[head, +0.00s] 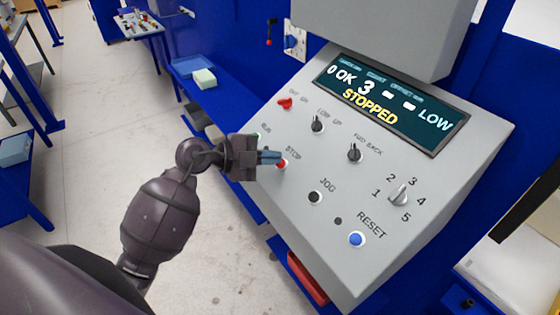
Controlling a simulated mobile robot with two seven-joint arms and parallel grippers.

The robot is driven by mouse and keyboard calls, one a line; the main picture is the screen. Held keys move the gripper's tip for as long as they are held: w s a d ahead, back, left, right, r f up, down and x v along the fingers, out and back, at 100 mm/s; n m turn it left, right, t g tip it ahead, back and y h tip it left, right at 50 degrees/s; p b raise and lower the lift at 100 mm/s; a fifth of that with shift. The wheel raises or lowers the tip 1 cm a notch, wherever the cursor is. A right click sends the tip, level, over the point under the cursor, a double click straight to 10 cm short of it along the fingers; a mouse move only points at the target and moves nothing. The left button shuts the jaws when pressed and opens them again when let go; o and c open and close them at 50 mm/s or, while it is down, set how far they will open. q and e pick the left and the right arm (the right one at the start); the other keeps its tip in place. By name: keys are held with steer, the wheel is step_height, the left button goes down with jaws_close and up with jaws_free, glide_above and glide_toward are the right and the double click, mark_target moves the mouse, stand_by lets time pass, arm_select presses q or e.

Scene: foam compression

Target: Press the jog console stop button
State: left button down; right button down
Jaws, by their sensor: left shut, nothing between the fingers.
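The jog console (350,235) is a sloped grey panel in the middle and right of the head view. Its display (392,103) reads STOPPED, with OK, 3 and LOW. The red stop button (281,164) is at the panel's left side, below the STOP label. My left gripper (272,157) is shut and empty, with its fingertips at the stop button and covering part of it. I cannot tell whether they touch it. My right gripper is not in view.
Near the stop button are a black jog button (315,197), a blue reset button (356,239), a red switch (285,103), two black knobs and a numbered selector (399,196). A green-white block (204,78) sits on the blue ledge behind.

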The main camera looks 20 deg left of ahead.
arm_select(q)
steer(key=r, duration=0.1)
steer(key=s+a+r, duration=0.1)
steer(key=r, duration=0.1)
steer(key=s+r, duration=0.1)
steer(key=shift+s+a+r, duration=0.1)
steer(key=shift+a+r, duration=0.05)
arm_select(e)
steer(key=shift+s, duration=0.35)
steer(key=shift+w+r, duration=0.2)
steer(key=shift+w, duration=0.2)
